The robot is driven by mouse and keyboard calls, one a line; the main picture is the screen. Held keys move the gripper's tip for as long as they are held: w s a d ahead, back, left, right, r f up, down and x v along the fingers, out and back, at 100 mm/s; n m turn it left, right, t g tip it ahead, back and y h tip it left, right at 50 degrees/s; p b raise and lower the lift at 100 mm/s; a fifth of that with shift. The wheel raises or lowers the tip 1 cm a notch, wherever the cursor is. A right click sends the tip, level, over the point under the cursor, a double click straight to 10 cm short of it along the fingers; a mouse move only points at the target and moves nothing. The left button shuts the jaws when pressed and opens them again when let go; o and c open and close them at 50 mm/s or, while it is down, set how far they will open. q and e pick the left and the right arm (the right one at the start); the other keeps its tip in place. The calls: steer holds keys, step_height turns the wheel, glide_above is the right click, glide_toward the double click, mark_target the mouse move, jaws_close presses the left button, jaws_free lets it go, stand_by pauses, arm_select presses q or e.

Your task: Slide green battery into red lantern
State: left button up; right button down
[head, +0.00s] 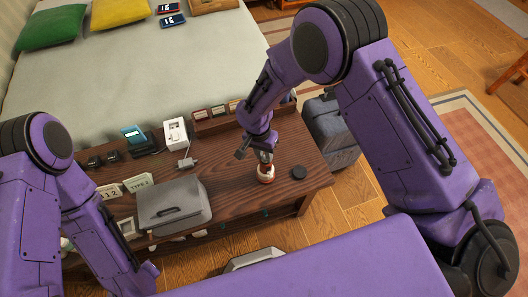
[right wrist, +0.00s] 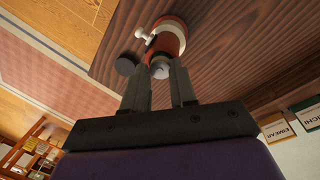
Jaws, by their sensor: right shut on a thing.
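The red lantern (head: 266,175), with a pale band around its base, stands on the dark wooden table near its front right. In the right wrist view the lantern (right wrist: 170,38) lies just beyond the fingertips, with a white knob on its side. My right gripper (head: 264,155) is directly over the lantern's top. In the right wrist view its fingers close on a small thing with a grey rounded end (right wrist: 160,71), lined up with the lantern. No green shows clearly on it, so I cannot tell if it is the battery. My left gripper is out of view.
A black disc (head: 299,172) lies right of the lantern. A grey lidded case (head: 174,205) stands to the left, with label cards (head: 137,182) behind it. A white device (head: 176,134) and a wooden rack (head: 212,122) stand at the back.

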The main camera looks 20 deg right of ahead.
steer(key=shift+f+b, duration=0.4)
steer(key=shift+f, duration=0.3)
steer(key=c, duration=0.9)
jaws_free()
steer(key=shift+o, duration=0.4)
steer(key=shift+s, duration=0.1)
steer(key=o, duration=0.3)
steer(key=shift+s, duration=0.1)
steer(key=shift+o, duration=0.2)
steer(key=r+p, duration=0.8)
steer(key=shift+w+r, duration=0.15)
steer(key=shift+w, duration=0.05)
